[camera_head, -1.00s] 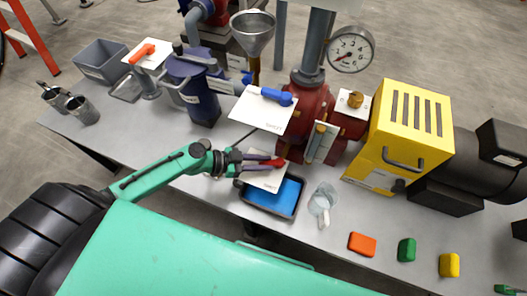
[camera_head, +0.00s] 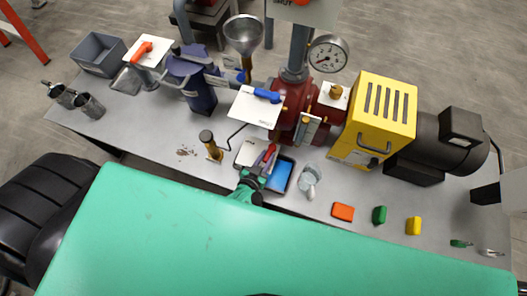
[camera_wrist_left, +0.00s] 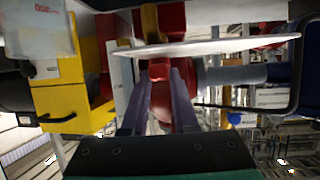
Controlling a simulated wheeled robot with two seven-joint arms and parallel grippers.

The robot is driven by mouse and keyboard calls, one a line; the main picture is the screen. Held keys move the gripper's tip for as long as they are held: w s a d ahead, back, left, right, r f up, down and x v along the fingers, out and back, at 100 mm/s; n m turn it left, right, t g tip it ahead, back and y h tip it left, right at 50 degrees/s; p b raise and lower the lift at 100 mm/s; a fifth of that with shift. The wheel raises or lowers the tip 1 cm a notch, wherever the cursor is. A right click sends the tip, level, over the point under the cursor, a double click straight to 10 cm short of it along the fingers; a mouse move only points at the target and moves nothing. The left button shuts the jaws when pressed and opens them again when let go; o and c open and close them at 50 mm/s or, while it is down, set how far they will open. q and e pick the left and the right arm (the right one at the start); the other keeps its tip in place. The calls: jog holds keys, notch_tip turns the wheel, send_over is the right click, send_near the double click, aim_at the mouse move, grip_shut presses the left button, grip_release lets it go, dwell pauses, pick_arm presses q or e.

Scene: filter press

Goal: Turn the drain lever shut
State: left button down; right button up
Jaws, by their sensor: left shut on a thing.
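The red drain lever (camera_head: 269,151) sits at the front of the red pump body (camera_head: 289,118), beside a white plate (camera_head: 246,153) and above a blue-lined tray (camera_head: 281,175). Its handle points toward me. My left gripper (camera_head: 262,164) is shut on the lever's handle. In the left wrist view its two purple fingers (camera_wrist_left: 161,88) close on either side of the red lever (camera_wrist_left: 163,66), under the edge of the white plate (camera_wrist_left: 215,48). My green arm hides part of the tray's left side. My right gripper is not in view.
A blue-handled lever with a white plate (camera_head: 250,108) stands above and behind. A yellow guard box (camera_head: 375,118) is to the right. Orange (camera_head: 343,211), green and yellow blocks lie along the front edge.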

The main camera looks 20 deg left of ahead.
pick_arm(q)
jog(key=shift+d+n+y, duration=0.4)
jog(key=shift+n+y, duration=0.3)
jog(key=c, duration=0.7)
grip_release()
jog(key=shift+p, duration=0.3)
jog(key=p+v, duration=0.4)
jog(key=v, duration=1)
jog(key=shift+s+d+p, duration=0.15)
jog(key=shift+s+p, duration=0.15)
